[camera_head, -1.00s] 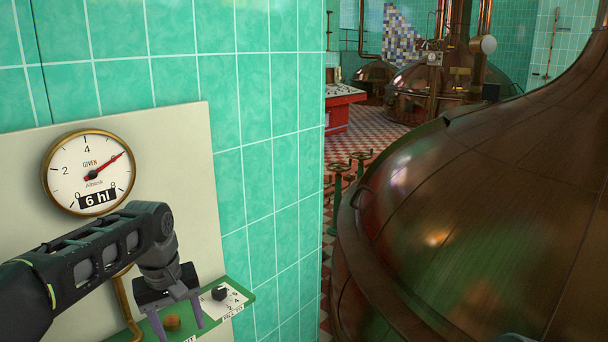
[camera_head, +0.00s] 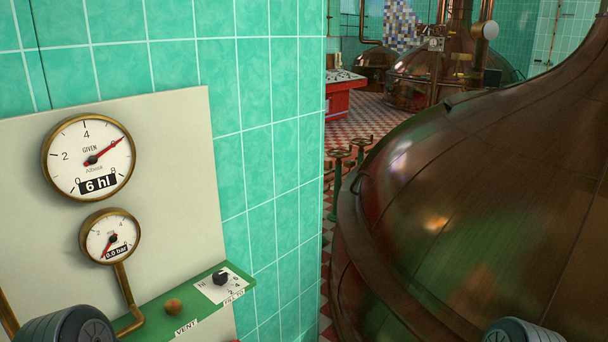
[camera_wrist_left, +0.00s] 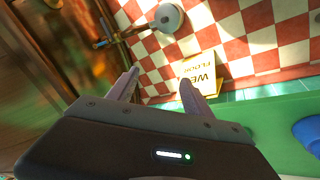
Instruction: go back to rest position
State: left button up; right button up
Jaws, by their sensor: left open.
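My left gripper (camera_wrist_left: 157,88) shows in the left wrist view with its two fingers apart and nothing between them. Its fingers stand out against a red and white checkered floor. In the head view the left gripper is out of sight; dark rounded parts of my arms show at the bottom left and bottom right edges. My right gripper is in neither view.
A cream panel (camera_head: 174,150) carries the 6 hl gauge (camera_head: 88,157) and the 0.0 bar gauge (camera_head: 109,237). A green shelf (camera_head: 150,316) holds a black knob (camera_head: 220,278) and a brass knob (camera_head: 173,306). A large copper kettle (camera_head: 470,200) fills the right. A yellow sign (camera_wrist_left: 199,72) stands on the floor.

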pick_arm(q)
jog(key=s+f+g, duration=0.2)
jog(key=s+f, duration=0.2)
jog(key=s, duration=0.8)
jog(key=shift+s+d+f+n+g, duration=0.15)
jog(key=shift+d+f+n+g, duration=0.15)
jog(key=shift+d, duration=0.1)
